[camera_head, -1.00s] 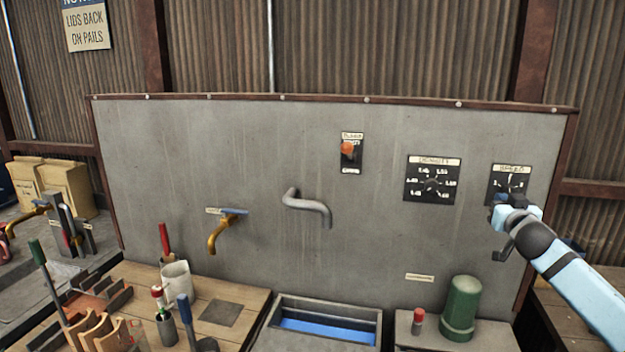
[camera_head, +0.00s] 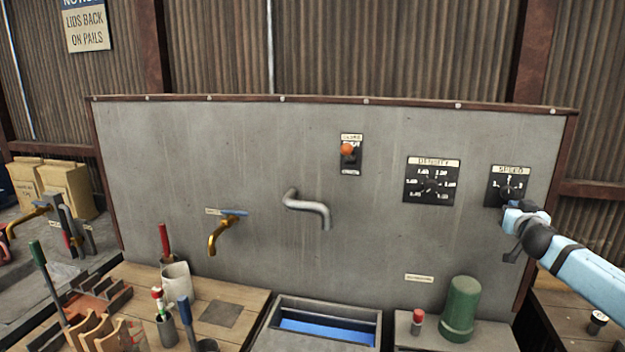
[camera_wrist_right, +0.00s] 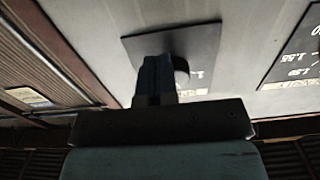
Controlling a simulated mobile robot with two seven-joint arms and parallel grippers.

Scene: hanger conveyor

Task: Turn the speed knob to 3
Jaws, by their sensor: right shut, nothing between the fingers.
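The speed dial plate (camera_head: 509,186) is a black square labelled SPEED at the right end of the grey panel. Its lower part is hidden behind my right gripper (camera_head: 509,207), so I cannot read its setting. In the right wrist view, the dark plate (camera_wrist_right: 190,50) lies just ahead of the shut fingers (camera_wrist_right: 155,78). The round black knob (camera_wrist_right: 181,70) shows beside the fingertips, partly hidden by them. I cannot tell whether they touch it. My right gripper is shut with nothing in it. My left gripper is not in view.
The density dial (camera_head: 432,181) is left of the speed dial. An orange-knobbed lever plate (camera_head: 351,155), a grey pipe (camera_head: 308,207) and a yellow tap (camera_head: 225,232) are on the panel (camera_head: 250,140). A green cylinder (camera_head: 461,309) stands below. The panel between is clear.

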